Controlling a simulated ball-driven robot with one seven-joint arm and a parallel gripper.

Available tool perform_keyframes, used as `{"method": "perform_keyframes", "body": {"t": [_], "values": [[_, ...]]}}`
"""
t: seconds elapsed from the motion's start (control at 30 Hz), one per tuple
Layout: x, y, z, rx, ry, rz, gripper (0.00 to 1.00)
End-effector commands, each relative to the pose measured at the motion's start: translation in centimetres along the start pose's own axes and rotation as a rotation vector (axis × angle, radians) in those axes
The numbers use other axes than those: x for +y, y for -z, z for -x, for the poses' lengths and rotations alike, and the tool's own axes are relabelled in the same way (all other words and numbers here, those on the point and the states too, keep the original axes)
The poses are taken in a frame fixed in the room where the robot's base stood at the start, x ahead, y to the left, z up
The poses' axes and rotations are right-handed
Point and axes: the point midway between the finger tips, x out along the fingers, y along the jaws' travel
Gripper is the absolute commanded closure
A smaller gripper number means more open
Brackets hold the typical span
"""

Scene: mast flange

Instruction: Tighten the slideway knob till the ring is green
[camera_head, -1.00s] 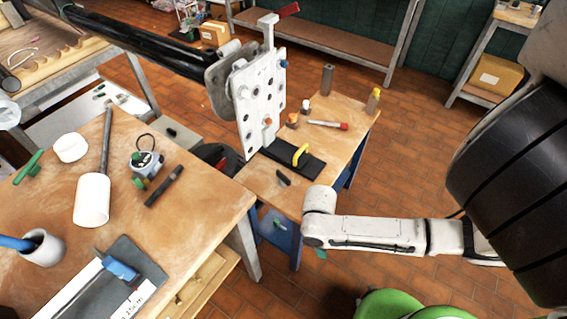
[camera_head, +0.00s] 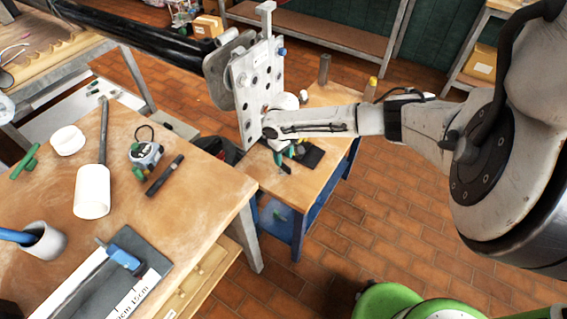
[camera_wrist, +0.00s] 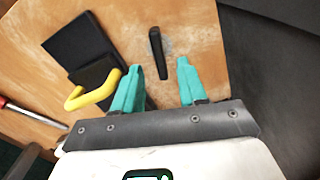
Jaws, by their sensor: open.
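A pale upright flange plate (camera_head: 258,82) with several holes stands at the far edge of the tables in the head view. A blue knob (camera_head: 282,51) sits on its right edge. I cannot tell whether this is the slideway knob, and no green ring shows on it. My gripper (camera_head: 288,158) is low in front of the plate's lower right, over the small table, partly hidden by my wrist. In the wrist view my gripper (camera_wrist: 158,85) has its teal fingers apart and empty, pointing toward a small black bar (camera_wrist: 157,52) on the wood.
A black block with a yellow handle (camera_wrist: 95,90) lies left of the fingers in the wrist view. A red-handled tool (camera_wrist: 12,106) is farther left. The near workbench (camera_head: 190,215) holds a white cylinder, a gauge and a blue tool.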

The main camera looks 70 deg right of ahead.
Motion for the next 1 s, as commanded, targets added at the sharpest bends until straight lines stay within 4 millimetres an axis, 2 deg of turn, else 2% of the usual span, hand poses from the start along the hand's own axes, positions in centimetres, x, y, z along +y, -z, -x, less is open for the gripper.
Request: {"method": "perform_keyframes", "body": {"t": [0.1,0.67,0.73,1.0], "values": [[0.0,0.0,-1.5,0.000,-0.001,0.001,0.58],[0.0,-0.1,-6.6,-0.001,-0.001,0.003,0.58],[0.0,-0.1,-6.0,-0.001,-0.001,0.003,0.64],[0.0,-0.1,-6.0,-0.001,-0.001,0.003,0.90]]}}
